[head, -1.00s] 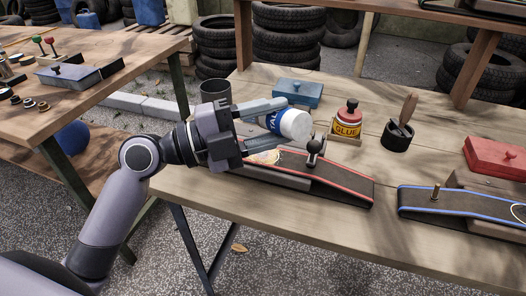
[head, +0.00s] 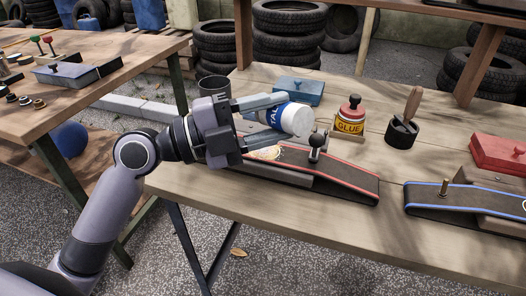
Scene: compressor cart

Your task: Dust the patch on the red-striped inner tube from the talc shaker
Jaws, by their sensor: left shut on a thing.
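My left gripper (head: 262,121) is shut on the talc shaker (head: 288,117), a white and blue bottle lettered "TAL". The shaker is tilted on its side with its white end to the right, above the left part of the red-striped inner tube (head: 345,182). The dark tube lies on a stand on the wooden table. The patch area (head: 266,153) shows pale, partly hidden by my gripper, with white specks beside it. My right gripper is not in view.
A glue bottle (head: 349,120) stands behind the tube, with a dark brush pot (head: 402,131) to its right. A blue box (head: 298,90) is at the back. A blue-striped tube (head: 465,201) and red box (head: 500,153) are at the right.

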